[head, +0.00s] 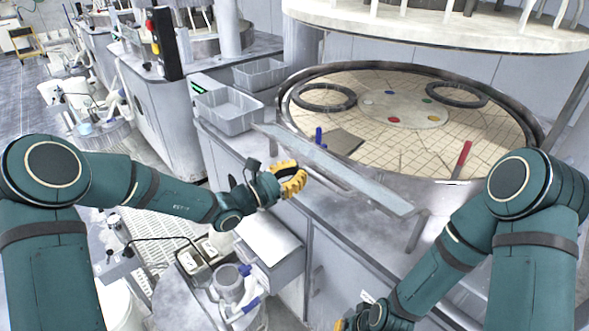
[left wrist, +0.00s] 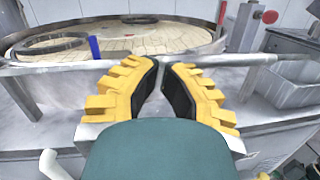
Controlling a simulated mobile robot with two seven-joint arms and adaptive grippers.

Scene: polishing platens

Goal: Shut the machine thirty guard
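The guard looks to be the long clear panel (head: 335,168) along the front of the nearest machine, lying nearly flat at the rim of the round platen. In the left wrist view its edge seems to be the pale bar (left wrist: 60,66) crossing behind the fingers. My left gripper (head: 293,180) is just in front of the panel near its middle, with yellow fingers pointing at it. In the left wrist view its fingers (left wrist: 163,68) are apart with a narrow gap and nothing between them; contact with the panel is unclear. My right gripper (head: 345,324) is low, mostly cut off.
The tiled platen (head: 385,143) holds dark rings (head: 325,97), under a raised white upper plate (head: 430,28). A blue handle (head: 319,137) and a red handle (head: 462,160) stand by the rim. Grey bins (head: 229,112) sit left; a cart (head: 215,288) stands below.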

